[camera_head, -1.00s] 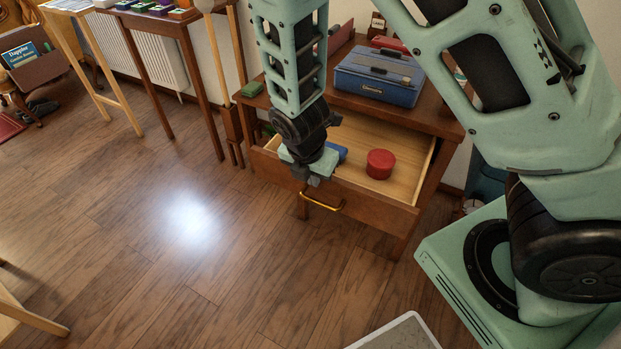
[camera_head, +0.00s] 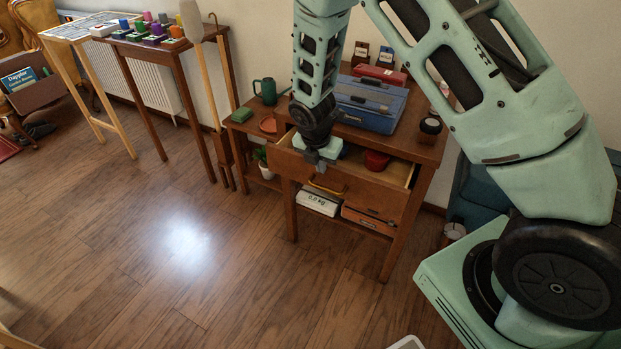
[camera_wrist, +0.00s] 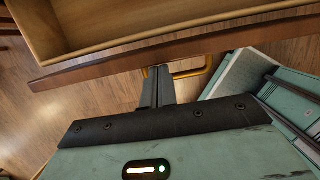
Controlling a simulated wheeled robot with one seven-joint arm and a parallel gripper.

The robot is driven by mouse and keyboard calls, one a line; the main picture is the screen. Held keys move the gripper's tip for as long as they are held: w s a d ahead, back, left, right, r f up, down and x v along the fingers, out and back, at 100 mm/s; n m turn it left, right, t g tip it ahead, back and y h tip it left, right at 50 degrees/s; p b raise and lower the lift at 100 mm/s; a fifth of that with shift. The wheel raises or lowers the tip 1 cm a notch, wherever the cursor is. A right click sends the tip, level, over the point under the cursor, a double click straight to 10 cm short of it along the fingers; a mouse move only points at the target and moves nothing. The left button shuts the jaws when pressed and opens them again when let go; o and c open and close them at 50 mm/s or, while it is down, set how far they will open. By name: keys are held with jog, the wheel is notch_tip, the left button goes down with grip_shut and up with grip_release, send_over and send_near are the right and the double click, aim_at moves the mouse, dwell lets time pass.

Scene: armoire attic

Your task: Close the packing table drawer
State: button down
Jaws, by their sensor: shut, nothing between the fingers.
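The packing table (camera_head: 428,152) is a brown wooden desk against the wall. Its drawer (camera_head: 362,189) is partly open, with a brass handle (camera_head: 327,187) on the front and a red round container (camera_head: 376,160) inside. My gripper (camera_head: 320,165) is shut and empty at the drawer front, a little left of its middle and near the handle. In the wrist view the gripper (camera_wrist: 158,72) points at the drawer's front board (camera_wrist: 190,54), with the handle (camera_wrist: 190,70) just beside the fingertips. I cannot tell whether the fingers touch the board.
A blue toolbox (camera_head: 370,105) and a dark round jar (camera_head: 430,126) stand on the table top. A scale (camera_head: 318,202) and an orange box (camera_head: 368,218) sit on the shelf below. A side table with a green mug (camera_head: 265,91) is to the left. The floor in front is clear.

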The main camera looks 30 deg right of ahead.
jog(key=w+d+p, duration=0.1)
jog(key=w+d, duration=0.3)
jog(key=d, duration=0.2)
jog(key=shift+w+d+p, duration=0.25)
jog(key=shift+w+p, duration=0.05)
jog(key=shift+w, duration=0.1)
jog(key=shift+a, duration=0.1)
